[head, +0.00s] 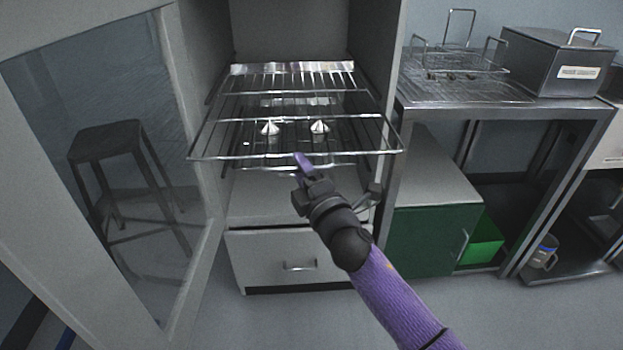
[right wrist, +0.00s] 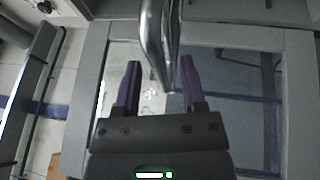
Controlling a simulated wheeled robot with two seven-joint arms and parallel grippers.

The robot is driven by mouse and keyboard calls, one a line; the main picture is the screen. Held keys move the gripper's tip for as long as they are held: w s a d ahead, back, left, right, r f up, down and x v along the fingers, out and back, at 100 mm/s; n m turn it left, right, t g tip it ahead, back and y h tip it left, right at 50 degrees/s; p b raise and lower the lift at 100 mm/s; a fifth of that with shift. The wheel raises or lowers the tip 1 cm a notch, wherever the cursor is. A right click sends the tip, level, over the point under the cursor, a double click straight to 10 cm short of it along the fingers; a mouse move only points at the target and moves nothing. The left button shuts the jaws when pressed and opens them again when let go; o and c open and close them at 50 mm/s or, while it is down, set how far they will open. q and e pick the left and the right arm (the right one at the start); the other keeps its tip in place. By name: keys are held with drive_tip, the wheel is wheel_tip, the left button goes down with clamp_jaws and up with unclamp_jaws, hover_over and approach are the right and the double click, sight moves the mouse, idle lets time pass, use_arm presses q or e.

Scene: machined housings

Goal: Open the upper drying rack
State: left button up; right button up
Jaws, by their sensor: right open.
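The upper drying rack (head: 240,157) is a shiny wire shelf that sticks out of the front of an open cabinet. Two small metal cones (head: 270,128) show within its outline; whether they sit on it or on a level below is hard to tell. My right gripper (head: 302,164) is at the middle of the rack's front edge, its purple fingers pointing up toward the front bar. In the right wrist view the right gripper (right wrist: 161,85) is open, with a shiny metal bar (right wrist: 152,45) reaching between its fingertips, not clamped. My left gripper is out of view.
An open glass door (head: 100,100) stands at the left, with a dark stool seen through it. A drawer (head: 265,250) is below. At the right, a steel table (head: 450,100) carries a wire basket and a lidded metal box (head: 545,62). The floor in front is clear.

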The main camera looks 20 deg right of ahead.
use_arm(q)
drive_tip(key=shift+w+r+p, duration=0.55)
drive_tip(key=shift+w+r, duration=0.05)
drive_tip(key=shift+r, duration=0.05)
use_arm(e)
drive_tip(key=v, duration=0.7)
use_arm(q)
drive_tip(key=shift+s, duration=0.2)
use_arm(e)
drive_tip(key=shift+s, duration=0.15)
